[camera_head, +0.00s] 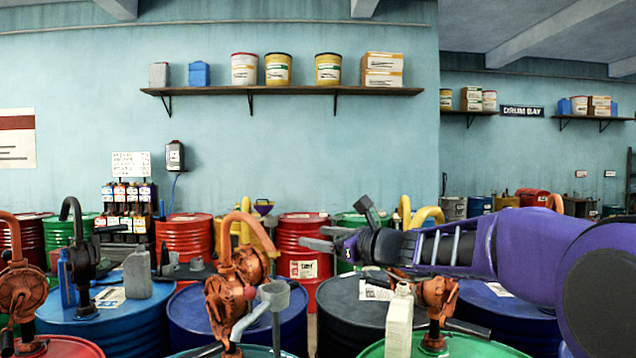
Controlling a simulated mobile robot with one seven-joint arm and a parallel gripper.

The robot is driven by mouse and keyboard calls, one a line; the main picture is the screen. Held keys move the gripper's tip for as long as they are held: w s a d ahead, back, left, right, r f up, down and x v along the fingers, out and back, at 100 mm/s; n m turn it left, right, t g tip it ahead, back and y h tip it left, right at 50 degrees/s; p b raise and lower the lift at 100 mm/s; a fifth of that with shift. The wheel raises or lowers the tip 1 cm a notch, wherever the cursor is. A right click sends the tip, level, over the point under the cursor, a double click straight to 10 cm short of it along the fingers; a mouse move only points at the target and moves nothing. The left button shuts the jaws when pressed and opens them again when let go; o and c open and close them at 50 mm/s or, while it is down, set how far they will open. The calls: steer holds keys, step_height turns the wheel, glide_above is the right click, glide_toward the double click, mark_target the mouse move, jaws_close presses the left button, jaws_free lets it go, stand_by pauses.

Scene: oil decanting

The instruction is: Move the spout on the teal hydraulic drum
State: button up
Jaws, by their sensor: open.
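A teal-green drum (275,352) shows only its top edge at the bottom centre; I cannot read a label on it. A rusty orange hand pump (232,292) stands over it with a curved orange pipe. A grey spout (256,318) with a cup-like upper end sits at the pump's right side, slanting down to the left. Its lower end is partly hidden. My gripper (316,238) points left from my purple arm, above and to the right of the spout. It is open and empty, apart from the spout and the pump.
Blue drums (190,318) and a dark drum (340,310) stand behind. A green drum (460,346) at the front right carries another orange pump (436,297) and a cream bottle (399,320). Red drums (302,232) line the wall. Free floor is scarcely visible.

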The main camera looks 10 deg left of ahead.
mark_target(267, 236)
steer(key=shift+g+y, duration=0.5)
steer(key=shift+y, duration=0.2)
steer(key=p+x, duration=0.1)
steer(key=x, duration=0.5)
steer(key=f+p+x, duration=0.1)
steer(key=x, duration=0.5)
steer(key=f+p+x, duration=0.1)
steer(key=x, duration=0.5)
steer(key=shift+s+a+f+p, duration=0.25)
steer(key=shift+a+p, duration=0.1)
jaws_close()
